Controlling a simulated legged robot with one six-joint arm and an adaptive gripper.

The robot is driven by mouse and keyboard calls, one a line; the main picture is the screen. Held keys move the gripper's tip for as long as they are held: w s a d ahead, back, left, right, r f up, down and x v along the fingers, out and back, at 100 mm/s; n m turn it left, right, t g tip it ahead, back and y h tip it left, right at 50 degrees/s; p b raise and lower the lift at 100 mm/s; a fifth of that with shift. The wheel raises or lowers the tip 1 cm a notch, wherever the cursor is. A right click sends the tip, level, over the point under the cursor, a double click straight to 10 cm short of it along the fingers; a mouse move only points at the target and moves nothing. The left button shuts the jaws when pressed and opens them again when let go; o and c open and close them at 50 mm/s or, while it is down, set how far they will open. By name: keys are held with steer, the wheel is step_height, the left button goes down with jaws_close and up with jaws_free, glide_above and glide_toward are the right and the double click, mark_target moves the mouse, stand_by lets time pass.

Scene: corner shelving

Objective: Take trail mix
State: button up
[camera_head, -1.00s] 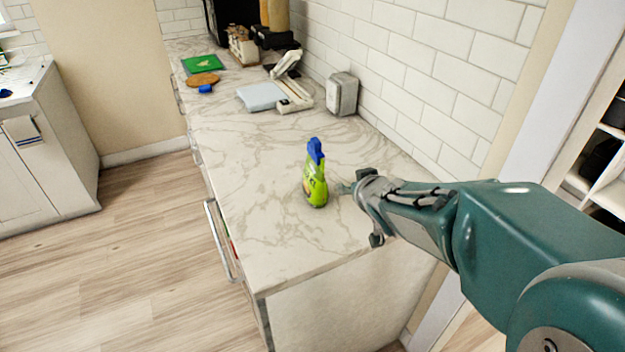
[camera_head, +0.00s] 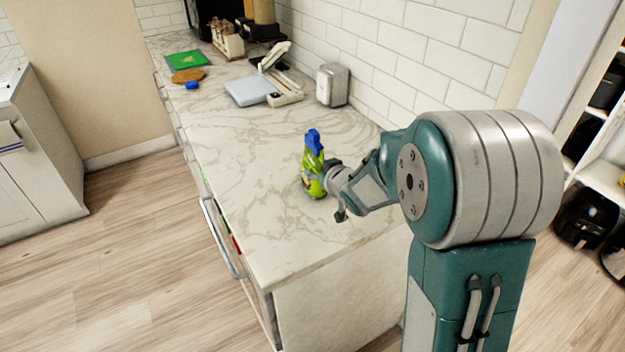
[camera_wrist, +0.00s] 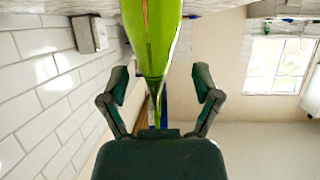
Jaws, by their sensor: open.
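A bright green bottle with a blue spray top (camera_head: 315,165) stands near the front of the marble counter. I see no pack that I can make out as trail mix. My gripper (camera_head: 327,192) is at the bottle's right side, low over the counter, and its near parts overlap the bottle in the head view. In the wrist view the picture is upside down, and the green bottle (camera_wrist: 155,35) lies between the two spread fingers of my gripper (camera_wrist: 161,80). The gripper is open, with gaps on both sides of the bottle. Whether a finger touches it is hard to tell.
The marble counter (camera_head: 235,150) runs along a white tiled wall. A grey metal box (camera_head: 332,85), a pale blue scale-like item (camera_head: 250,91), a brown round board (camera_head: 188,75) and a green mat (camera_head: 187,60) sit farther back. Shelves stand at the right. The counter's front is clear.

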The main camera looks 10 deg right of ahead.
mark_target(316, 167)
steer(key=x, duration=0.2)
steer(key=shift+w+f, duration=0.25)
steer(key=shift+w+d+f, duration=0.1)
steer(key=shift+w, duration=0.25)
jaws_close()
